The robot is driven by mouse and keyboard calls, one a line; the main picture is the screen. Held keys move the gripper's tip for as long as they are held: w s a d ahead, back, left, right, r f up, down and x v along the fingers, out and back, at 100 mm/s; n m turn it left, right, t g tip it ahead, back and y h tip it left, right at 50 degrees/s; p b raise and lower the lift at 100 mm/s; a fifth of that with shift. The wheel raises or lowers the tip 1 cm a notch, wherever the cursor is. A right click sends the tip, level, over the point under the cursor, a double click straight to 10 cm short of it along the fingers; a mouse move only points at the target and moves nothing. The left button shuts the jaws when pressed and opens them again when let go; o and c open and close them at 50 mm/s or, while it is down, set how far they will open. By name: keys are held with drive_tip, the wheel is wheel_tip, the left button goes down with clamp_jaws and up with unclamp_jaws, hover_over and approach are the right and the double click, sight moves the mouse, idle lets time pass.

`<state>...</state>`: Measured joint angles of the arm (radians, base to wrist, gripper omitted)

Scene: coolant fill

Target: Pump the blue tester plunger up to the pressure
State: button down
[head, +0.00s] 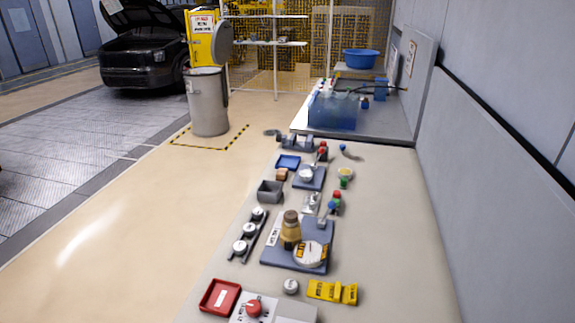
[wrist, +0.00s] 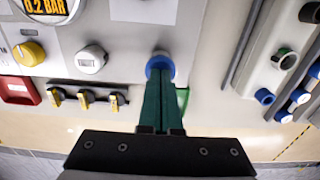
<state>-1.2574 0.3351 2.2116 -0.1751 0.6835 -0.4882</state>
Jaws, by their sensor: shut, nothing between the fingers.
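In the wrist view a round blue cap (wrist: 160,62), which looks like the tester plunger, lies at the tips of my gripper (wrist: 159,78). The two dark green fingers are together with nothing between them. They cover part of the cap, and I cannot tell whether they touch it. A round gauge (wrist: 46,8) at the top left reads 0.2 BAR; its upper part is cut off. My gripper is not in the head view, and I cannot pick out the plunger there.
A yellow knob (wrist: 29,53), a white cap (wrist: 91,59) and a red tray (wrist: 18,91) lie left in the wrist view. A rack with blue-ended cylinders (wrist: 265,97) stands right. In the head view the bench (head: 395,230) is crowded left, clearer right, beside a wall.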

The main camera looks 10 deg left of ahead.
drive_tip(key=shift+d+f, duration=0.1)
drive_tip(key=shift+f, duration=0.05)
wheel_tip(320, 180, up, 14)
idle(0.5)
drive_tip(key=shift+r, duration=0.2)
idle(1.1)
drive_tip(key=shift+r, duration=1.2)
drive_tip(key=shift+f, duration=0.1)
wheel_tip(320, 180, down, 14)
drive_tip(key=shift+r, duration=0.1)
